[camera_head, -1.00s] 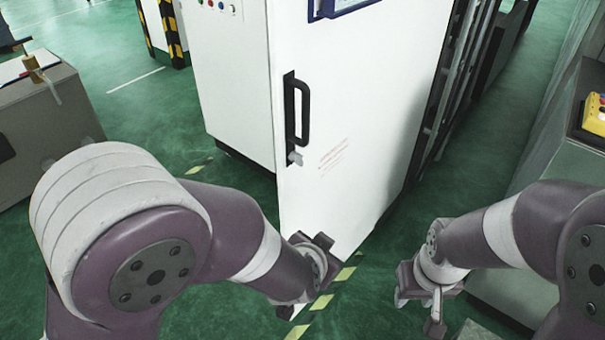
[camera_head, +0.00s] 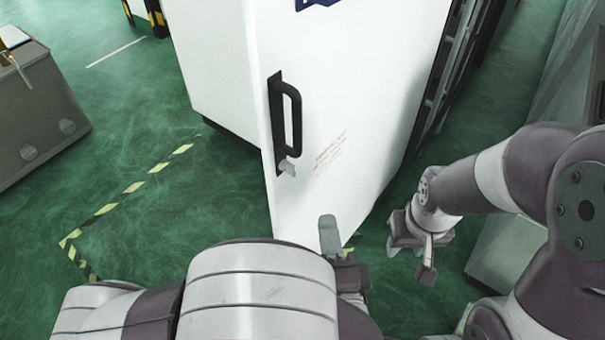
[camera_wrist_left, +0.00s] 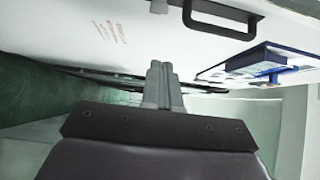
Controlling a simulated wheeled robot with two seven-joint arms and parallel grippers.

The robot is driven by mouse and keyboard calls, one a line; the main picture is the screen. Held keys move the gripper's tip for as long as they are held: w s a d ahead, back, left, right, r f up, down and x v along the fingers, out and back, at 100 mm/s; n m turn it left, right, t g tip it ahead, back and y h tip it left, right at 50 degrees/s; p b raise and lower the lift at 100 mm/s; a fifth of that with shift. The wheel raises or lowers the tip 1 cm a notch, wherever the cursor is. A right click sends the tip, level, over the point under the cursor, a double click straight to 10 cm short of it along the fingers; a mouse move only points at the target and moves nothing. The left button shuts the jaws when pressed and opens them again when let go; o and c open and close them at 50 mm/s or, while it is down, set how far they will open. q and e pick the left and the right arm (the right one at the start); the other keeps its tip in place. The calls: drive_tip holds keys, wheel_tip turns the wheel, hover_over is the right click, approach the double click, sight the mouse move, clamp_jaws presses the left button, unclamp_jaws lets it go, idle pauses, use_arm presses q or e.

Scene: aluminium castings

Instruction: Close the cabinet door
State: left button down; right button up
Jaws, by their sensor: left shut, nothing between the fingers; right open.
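The white cabinet door (camera_head: 355,90) stands open, its lower corner sticking out toward me past the cabinet body (camera_head: 207,65). Its black handle (camera_head: 291,118) is near the door's left edge; the handle also shows at the top of the left wrist view (camera_wrist_left: 225,20). My left gripper (camera_head: 330,236) is low in front of the door, partly hidden by my own arm. In the left wrist view its fingers (camera_wrist_left: 163,82) are together and empty, pointing at the door face; contact cannot be told. My right gripper (camera_head: 415,248) is open and empty, right of the door's lower part.
A dark rack frame (camera_head: 452,75) shows along the door's right side. A grey box-like unit (camera_head: 45,115) stands at the left. A grey bench (camera_head: 500,250) is at the right. Green floor with yellow-black tape (camera_head: 132,187) lies free left of the door.

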use_arm(q)
drive_tip(key=w+a, duration=0.4)
drive_tip(key=w, duration=0.5)
drive_tip(key=shift+w+a+f+p, duration=0.15)
drive_tip(key=shift+w+a+p, duration=0.1)
drive_tip(key=shift+p, duration=0.1)
use_arm(e)
drive_tip(key=shift+w+a+r, duration=0.2)
drive_tip(key=shift+w+r, duration=0.05)
drive_tip(key=shift+r, duration=0.05)
use_arm(q)
drive_tip(key=shift+a, duration=0.1)
use_arm(e)
drive_tip(key=shift+s, duration=0.1)
